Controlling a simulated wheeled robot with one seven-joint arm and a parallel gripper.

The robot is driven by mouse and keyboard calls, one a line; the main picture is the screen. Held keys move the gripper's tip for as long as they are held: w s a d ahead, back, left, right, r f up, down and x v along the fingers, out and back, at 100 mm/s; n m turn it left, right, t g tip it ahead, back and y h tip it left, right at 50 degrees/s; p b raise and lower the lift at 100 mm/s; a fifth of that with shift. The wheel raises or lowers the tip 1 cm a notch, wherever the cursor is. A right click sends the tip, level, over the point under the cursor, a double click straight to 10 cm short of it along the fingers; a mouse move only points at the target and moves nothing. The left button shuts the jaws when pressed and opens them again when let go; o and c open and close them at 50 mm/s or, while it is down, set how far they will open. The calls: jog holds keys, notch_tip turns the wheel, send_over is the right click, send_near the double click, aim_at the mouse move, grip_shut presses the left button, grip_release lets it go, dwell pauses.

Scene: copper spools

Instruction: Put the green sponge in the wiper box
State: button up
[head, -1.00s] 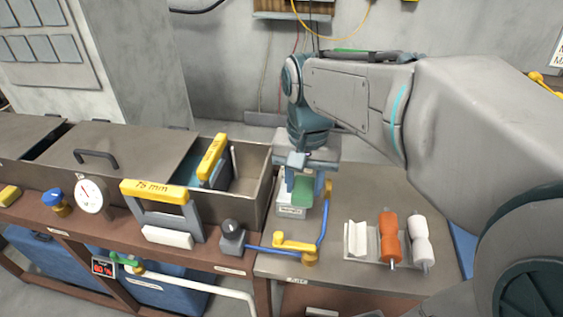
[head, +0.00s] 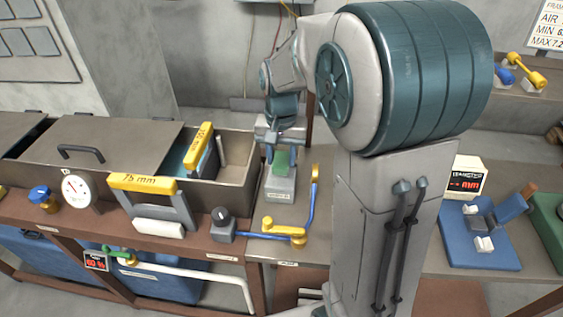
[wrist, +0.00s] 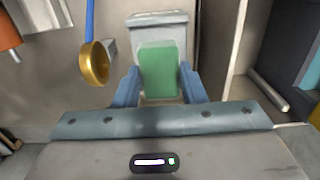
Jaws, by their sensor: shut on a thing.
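The green sponge (head: 281,161) is held between the blue fingers of my gripper (head: 282,156). In the wrist view the sponge (wrist: 158,70) sits between both fingertips (wrist: 160,84), its broad face toward the camera. A small light grey box with a label on its front (head: 281,188), which looks like the wiper box, stands on the bench just below the sponge. The same box (wrist: 155,22) shows behind the sponge in the wrist view. The sponge overlaps the box in both views; I cannot tell whether its lower end is inside or above it.
A blue crank with yellow ends (head: 284,229) lies close in front and right of the box. An open metal bin (head: 240,172) with a yellow-handled tool stands to the left. My arm hides much of the right bench, where a blue fixture (head: 478,245) stands.

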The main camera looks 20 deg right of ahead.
aim_at(281, 159)
jog(key=shift+f, duration=1.5)
jog(key=shift+f, duration=0.2)
jog(key=o, duration=0.9)
jog(key=shift+o, duration=0.2)
jog(key=shift+r, duration=0.1)
